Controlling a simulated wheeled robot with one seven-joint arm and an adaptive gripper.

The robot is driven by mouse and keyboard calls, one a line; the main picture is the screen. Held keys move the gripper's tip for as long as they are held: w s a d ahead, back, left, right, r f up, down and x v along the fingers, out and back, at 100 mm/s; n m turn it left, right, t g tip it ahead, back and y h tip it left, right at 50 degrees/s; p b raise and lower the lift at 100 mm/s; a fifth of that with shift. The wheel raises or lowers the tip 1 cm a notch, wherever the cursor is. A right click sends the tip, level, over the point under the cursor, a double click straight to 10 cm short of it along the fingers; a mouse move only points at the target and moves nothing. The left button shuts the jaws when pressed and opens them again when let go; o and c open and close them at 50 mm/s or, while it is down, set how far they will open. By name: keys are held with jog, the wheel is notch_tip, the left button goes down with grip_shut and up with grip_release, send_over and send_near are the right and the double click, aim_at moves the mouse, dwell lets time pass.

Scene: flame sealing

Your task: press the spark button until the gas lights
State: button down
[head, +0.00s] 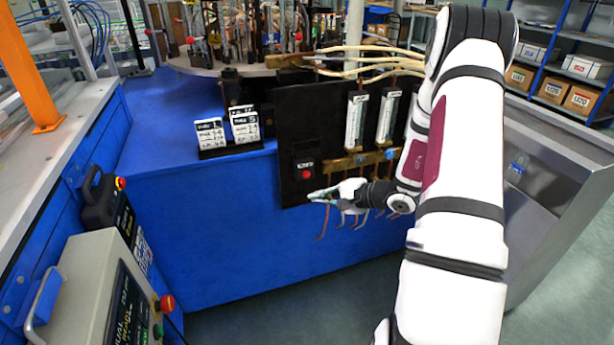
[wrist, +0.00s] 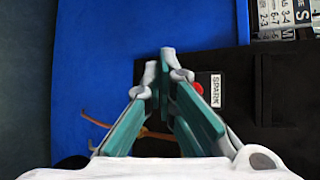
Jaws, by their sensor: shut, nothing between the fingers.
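The red spark button (head: 306,174) sits low on the left part of the black panel (head: 290,130), under a small white label. In the wrist view the button (wrist: 198,88) shows beside the white SPARK label (wrist: 215,91), partly hidden behind my right finger. My gripper (head: 318,196) is shut and empty, just below and right of the button in the head view. In the wrist view its fingertips (wrist: 160,66) are together, to the left of the button. I cannot tell whether they touch the panel. No flame can be made out.
Two flow tubes (head: 356,120) stand on the panel, with a brass fitting and blue knob (head: 390,154) below. White number cards (head: 244,124) stand on the blue bench (head: 210,195). A grey control box (head: 95,290) is at lower left. Thin copper-coloured tubes hang under the panel.

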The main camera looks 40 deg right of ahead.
aim_at(306, 175)
jog(key=w+d+b, duration=0.1)
jog(key=w, duration=0.5)
jog(key=shift+w+d, duration=0.3)
jog(key=shift+d, duration=0.1)
jog(key=shift+w, duration=0.1)
dwell(1.1)
jog(key=shift+w+d+b, duration=0.1)
jog(key=shift+w+b, duration=0.2)
jog(key=shift+b, duration=0.15)
jog(key=shift+w+d+b, duration=0.15)
jog(key=shift+w+b, duration=0.15)
jog(key=shift+w, duration=0.15)
dwell(0.6)
dwell(0.4)
jog(key=shift+s+a, duration=0.25)
jog(key=shift+s, duration=0.65)
jog(key=shift+s+b, duration=0.1)
jog(key=shift+b, duration=0.2)
